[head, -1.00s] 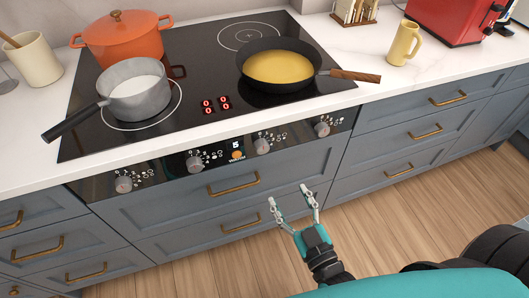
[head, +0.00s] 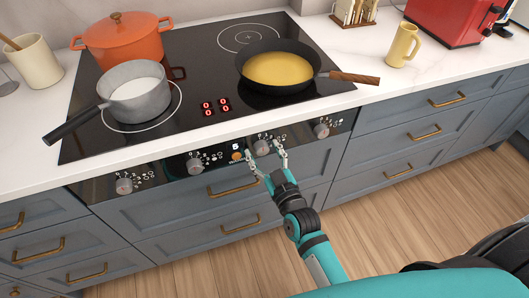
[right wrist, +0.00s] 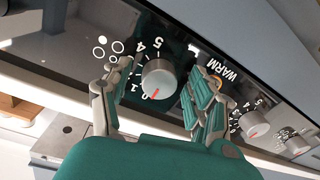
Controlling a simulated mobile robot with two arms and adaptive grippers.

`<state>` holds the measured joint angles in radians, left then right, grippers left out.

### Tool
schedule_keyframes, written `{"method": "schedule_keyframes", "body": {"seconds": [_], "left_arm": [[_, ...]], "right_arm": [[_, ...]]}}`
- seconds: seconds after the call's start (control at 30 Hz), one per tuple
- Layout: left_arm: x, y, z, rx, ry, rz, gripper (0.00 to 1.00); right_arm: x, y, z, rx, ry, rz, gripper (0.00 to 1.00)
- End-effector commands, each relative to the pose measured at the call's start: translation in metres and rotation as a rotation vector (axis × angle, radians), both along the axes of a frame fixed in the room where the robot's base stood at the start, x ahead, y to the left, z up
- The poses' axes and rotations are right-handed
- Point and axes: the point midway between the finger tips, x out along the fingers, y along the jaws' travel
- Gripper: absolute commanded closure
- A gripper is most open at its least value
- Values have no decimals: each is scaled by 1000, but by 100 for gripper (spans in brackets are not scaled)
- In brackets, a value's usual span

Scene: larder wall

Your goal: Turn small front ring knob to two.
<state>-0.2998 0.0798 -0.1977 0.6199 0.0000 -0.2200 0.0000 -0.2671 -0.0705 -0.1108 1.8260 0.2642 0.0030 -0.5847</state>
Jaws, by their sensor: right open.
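Several grey round knobs sit in a row on the black panel below the hob, each with numbers and ring marks. My right gripper (head: 266,156) is open at the third knob from the left (head: 262,146). In the right wrist view this knob (right wrist: 158,79) lies between the spread fingers (right wrist: 154,88), with a gap on both sides. Its red mark points at 0. I cannot read surely from the small ring marks beside it which burner it serves. My left gripper is not in view.
The rightmost knob (head: 321,130) is farther off. A yellow-filled pan (head: 278,70), a saucepan (head: 139,98) and an orange pot (head: 122,41) stand on the hob. Drawer handles (head: 233,188) protrude below.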

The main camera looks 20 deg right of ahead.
Motion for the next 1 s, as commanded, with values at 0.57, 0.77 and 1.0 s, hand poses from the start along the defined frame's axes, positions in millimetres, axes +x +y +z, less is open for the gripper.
{"method": "schedule_keyframes", "body": {"seconds": [0.57, 0.77, 1.0], "left_arm": [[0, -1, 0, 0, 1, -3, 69], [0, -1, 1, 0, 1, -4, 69], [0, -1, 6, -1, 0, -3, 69]], "right_arm": [[0, 0, 0, -1, -1, 0, 91], [0, 0, 1, 6, -1, -1, 95], [0, 0, 2, 81, 2, 1, 95]]}}
